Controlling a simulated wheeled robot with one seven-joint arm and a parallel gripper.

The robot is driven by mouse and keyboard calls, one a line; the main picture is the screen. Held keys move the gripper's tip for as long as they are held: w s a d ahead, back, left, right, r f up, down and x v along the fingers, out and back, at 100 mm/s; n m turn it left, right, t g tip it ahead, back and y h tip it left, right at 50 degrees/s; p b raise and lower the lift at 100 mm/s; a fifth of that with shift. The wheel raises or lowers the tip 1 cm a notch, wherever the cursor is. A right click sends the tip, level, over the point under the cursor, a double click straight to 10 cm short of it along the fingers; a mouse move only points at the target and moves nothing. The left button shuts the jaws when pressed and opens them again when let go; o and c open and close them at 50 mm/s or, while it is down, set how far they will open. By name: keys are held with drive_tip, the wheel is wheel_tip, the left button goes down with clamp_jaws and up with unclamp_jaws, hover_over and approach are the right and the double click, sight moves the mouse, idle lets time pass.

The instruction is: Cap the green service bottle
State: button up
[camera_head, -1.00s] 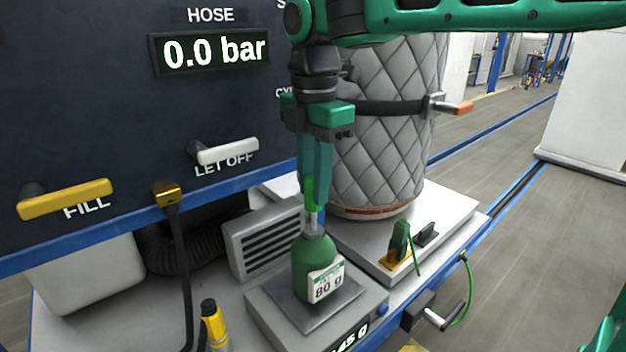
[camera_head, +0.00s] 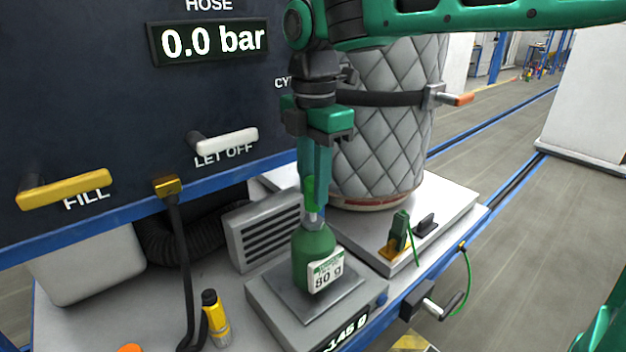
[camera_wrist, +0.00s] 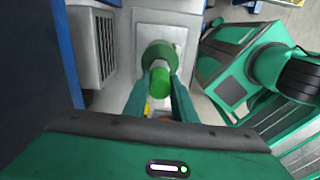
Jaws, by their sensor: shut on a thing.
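The green service bottle (camera_head: 314,262) stands upright on the plate of a grey scale (camera_head: 264,306), its white label reading 80 g. My gripper (camera_head: 313,196) points straight down over the bottle neck. It is shut on a bright green cap (camera_head: 309,193), which also shows between the fingertips in the wrist view (camera_wrist: 160,83). The cap is right at the top of the pale neck, roughly in line with it. I cannot tell whether it touches or sits on the neck. In the wrist view the bottle's shoulder (camera_wrist: 158,53) shows just beyond the cap.
A quilted grey cylinder (camera_head: 385,130) stands close behind my gripper. The panel has a yellow FILL lever (camera_head: 65,193) and a white LET OFF lever (camera_head: 225,142). A black hose (camera_head: 184,265) and a yellow tube (camera_head: 216,318) stand left of the scale. A vented grey box (camera_head: 264,232) stands behind it.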

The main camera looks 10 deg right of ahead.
drive_tip(key=shift+f, duration=1.25)
drive_tip(key=o, duration=1.1)
wheel_tip(320, 180, up, 11)
drive_tip(key=shift+f, duration=0.15)
